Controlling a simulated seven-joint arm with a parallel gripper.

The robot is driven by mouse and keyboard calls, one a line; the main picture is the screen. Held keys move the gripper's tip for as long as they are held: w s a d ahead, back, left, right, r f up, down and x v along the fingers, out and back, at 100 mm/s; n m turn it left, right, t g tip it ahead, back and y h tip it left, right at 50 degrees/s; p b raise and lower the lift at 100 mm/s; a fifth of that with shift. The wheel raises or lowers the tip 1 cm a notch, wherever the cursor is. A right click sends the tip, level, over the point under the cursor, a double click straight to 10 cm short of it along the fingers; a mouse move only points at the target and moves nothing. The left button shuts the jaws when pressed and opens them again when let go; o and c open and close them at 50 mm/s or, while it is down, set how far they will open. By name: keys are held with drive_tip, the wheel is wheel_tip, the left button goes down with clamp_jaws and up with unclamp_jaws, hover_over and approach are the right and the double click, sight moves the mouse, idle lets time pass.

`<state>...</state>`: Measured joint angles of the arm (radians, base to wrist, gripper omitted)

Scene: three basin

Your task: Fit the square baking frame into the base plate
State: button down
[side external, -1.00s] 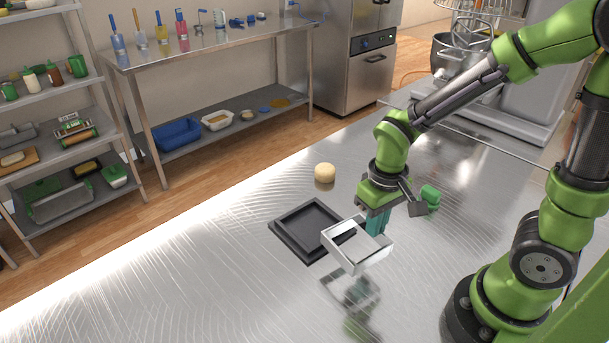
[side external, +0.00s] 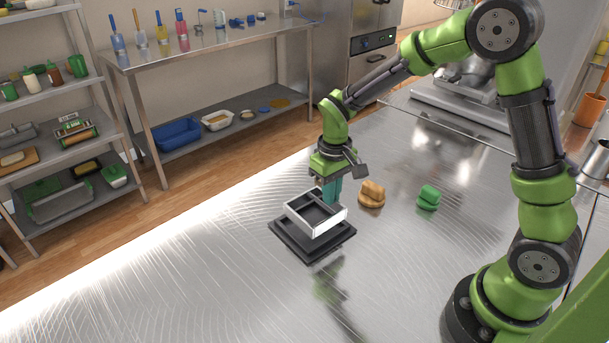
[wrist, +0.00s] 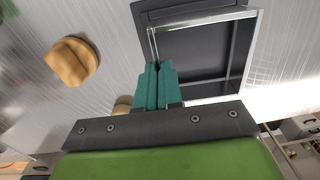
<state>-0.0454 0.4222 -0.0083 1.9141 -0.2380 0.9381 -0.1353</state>
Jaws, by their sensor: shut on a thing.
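The square baking frame (side external: 330,224) is a silver, open square with thin walls. The plate's dark rim shows outside the frame on the near sides. In the wrist view, the teal fingers (wrist: 158,86) are closed at the frame's edge (wrist: 205,20), and the dark plate (wrist: 195,55) shows through the frame. The far contact is hidden.
A tan, bun-like object (side external: 371,194) stands right of the plate and also shows in the wrist view (wrist: 72,62). A green object (side external: 428,197) stands farther right. A pale round thing (wrist: 122,105) is partly hidden behind my gripper. The steel table in front is clear.

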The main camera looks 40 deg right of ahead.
drive_tip(key=shift+w+f, duration=0.1)
drive_tip(key=shift+w, duration=0.3)
drive_tip(key=shift+f, duration=1.7)
drive_tip(key=shift+f, duration=0.15)
drive_tip(key=c, duration=1.3)
unclamp_jaws()
wheel_tip(320, 180, up, 12)
drive_tip(key=shift+f, duration=0.1)
drive_tip(key=s+a+r+m+t+y, duration=0.1)
drive_tip(key=s+r+t, duration=0.2)
drive_tip(key=s+r, duration=0.2)
drive_tip(key=s+r+m+t+y, duration=0.1)
drive_tip(key=s+r+t, duration=0.3)
drive_tip(key=s, duration=0.7)
drive_tip(key=shift+s+a+r+m, duration=0.4)
drive_tip(key=shift+r+m, duration=0.1)
drive_tip(key=shift+r, duration=0.1)
